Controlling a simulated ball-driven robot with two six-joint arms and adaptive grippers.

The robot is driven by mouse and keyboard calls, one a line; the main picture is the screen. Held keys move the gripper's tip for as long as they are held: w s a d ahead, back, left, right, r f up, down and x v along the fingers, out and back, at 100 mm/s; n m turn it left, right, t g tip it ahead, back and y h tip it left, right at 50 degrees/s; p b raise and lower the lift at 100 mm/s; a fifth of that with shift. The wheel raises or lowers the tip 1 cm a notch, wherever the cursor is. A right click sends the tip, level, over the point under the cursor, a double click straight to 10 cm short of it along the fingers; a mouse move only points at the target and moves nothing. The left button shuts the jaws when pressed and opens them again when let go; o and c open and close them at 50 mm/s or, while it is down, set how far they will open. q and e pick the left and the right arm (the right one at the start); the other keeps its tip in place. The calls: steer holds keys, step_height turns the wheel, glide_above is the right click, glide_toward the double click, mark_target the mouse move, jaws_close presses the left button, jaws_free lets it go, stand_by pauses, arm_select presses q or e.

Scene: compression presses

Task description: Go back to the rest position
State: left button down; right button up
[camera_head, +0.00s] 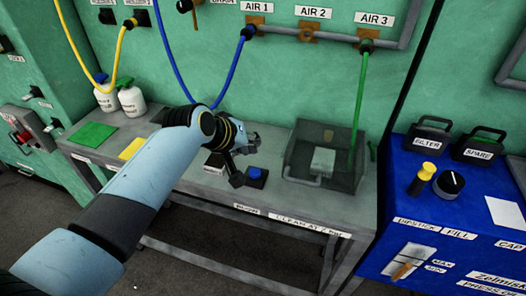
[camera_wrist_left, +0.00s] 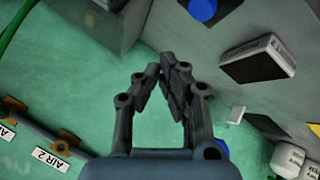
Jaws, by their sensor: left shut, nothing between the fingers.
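My left gripper (camera_head: 248,145) is above the grey workbench (camera_head: 200,180), at the end of my light-blue left arm, which reaches in from the lower left. In the left wrist view its two dark fingers (camera_wrist_left: 165,72) meet at the tips with nothing between them. In the head view a small black and white block (camera_head: 215,163) and a blue round piece on a dark base (camera_head: 257,174) are close by the gripper on the bench. The block also shows in the wrist view (camera_wrist_left: 258,58), apart from the fingers. My right gripper is not in view.
Blue and yellow hoses hang from the green wall. White bottles (camera_head: 131,99), a green mat (camera_head: 92,134) and a blue cabinet (camera_head: 400,215) flank the area.

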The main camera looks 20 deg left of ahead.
arm_select(q)
steer(key=s+a+r+m+g+y, duration=0.1)
steer(key=s+a+r+m+g, duration=0.15)
steer(key=s, duration=0.85)
steer(key=s+a+r+m+g+y, duration=0.1)
steer(key=s+a+r+m+y, duration=0.2)
steer(key=s, duration=0.8)
steer(key=s+a+r+m+g, duration=0.15)
steer(key=s+a, duration=0.35)
steer(key=s, duration=0.6)
step_height(320, 180, down, 33)
steer(key=s+a+n+g+b, duration=0.1)
steer(key=a+b, duration=0.1)
steer(key=b, duration=0.7)
steer(key=s+f+b, duration=0.3)
steer(key=s+f, duration=0.6)
steer(key=f, duration=0.3)
steer(key=s+a+f+g+b, duration=0.1)
steer(key=s+f+b, duration=0.2)
steer(key=s+f, duration=0.7)
step_height(320, 180, down, 2)
steer(key=shift+s+a+n+g+b, duration=0.15)
steer(key=shift+n+g+b, duration=0.15)
steer(key=shift+b, duration=0.1)
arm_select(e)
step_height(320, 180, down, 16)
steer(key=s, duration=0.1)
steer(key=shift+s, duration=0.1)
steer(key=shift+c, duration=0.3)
